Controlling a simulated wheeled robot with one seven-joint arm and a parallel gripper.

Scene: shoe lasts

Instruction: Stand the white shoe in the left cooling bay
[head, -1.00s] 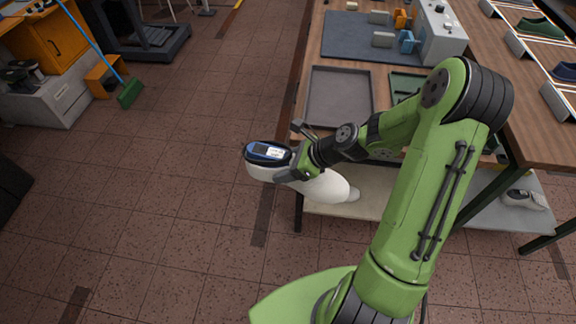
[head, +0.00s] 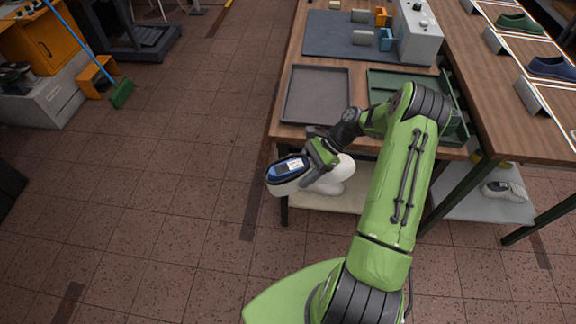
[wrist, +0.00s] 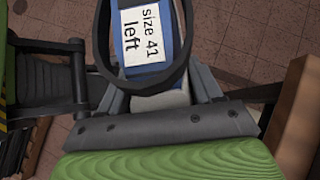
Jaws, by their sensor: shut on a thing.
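My gripper (head: 318,160) is shut on the white shoe (head: 335,178) and holds it in the air in front of the table's near left corner. The shoe has a dark blue top with a white label, and the gripper hides part of its middle. In the wrist view the label on the shoe (wrist: 143,35) reads "size 41 left", inside a dark rim. Cooling bays with white outlines lie on the right-hand table; one holds a green shoe (head: 520,22) and another a blue shoe (head: 552,67). I cannot tell which bay is the left one.
A grey tray (head: 289,95) and a green tray (head: 456,125) lie on the near table, with a blue-grey mat (head: 325,42) and a grey box (head: 418,35) behind. A pale shoe (head: 503,190) sits on the lower shelf. The floor at left is mostly clear.

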